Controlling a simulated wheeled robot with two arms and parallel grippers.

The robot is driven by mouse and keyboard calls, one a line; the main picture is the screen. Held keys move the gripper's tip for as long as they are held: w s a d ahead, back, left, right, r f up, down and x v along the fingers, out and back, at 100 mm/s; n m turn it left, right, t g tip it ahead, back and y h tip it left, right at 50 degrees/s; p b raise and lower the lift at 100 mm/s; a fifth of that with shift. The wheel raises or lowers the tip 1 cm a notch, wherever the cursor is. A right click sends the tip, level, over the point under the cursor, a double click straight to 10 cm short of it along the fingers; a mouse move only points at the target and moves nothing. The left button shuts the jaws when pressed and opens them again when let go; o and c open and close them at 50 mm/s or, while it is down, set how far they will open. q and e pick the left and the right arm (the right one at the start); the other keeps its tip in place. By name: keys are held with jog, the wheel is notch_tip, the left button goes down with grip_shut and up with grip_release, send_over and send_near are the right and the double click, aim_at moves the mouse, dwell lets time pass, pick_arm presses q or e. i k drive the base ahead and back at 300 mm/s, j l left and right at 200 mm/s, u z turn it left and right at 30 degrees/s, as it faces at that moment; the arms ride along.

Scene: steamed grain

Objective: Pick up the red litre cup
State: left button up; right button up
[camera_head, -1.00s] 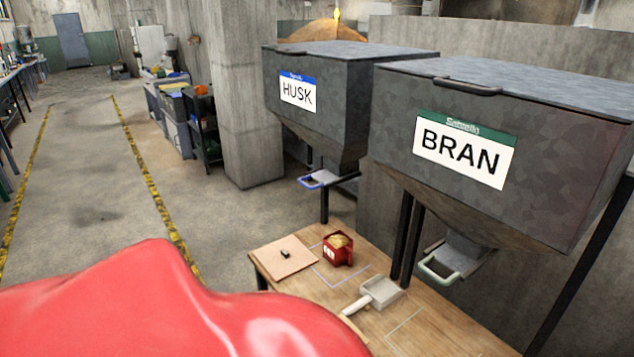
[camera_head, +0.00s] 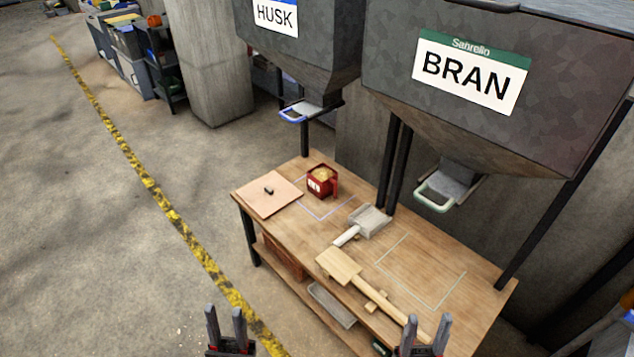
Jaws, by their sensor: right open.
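The red litre cup (camera_head: 319,185) stands upright on the wooden table (camera_head: 290,222), near its far left part. It has a white label on its front, a handle on its right side, and tan grain inside. My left gripper (camera_head: 227,322) is at the bottom edge, in front of the table's left end, open and empty, well apart from the cup. My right gripper (camera_head: 424,332) is at the bottom right, open, nearer to me than the cup. It overlaps the handle end of a wooden paddle in the picture; I cannot tell whether they touch.
A pinkish board (camera_head: 268,196) with a small dark object lies left of the cup. A metal scoop (camera_head: 368,221) and the wooden paddle (camera_head: 366,293) lie to the right. The HUSK hopper (camera_head: 300,50) and BRAN hopper (camera_head: 470,120) overhang the back. Floor left is free.

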aim_at(322, 180)
jog(key=z, duration=2.65)
jog(key=u, duration=2.65)
jog(key=i+j+z, duration=0.15)
jog(key=z, duration=0.25)
jog(key=j+z, duration=0.25)
jog(key=z, duration=0.2)
jog(key=i+j+z, duration=0.2)
jog(key=j, duration=0.55)
jog(key=i+j+z, duration=0.2)
jog(key=j, duration=0.55)
jog(key=j+z, duration=0.2)
jog(key=j, duration=0.55)
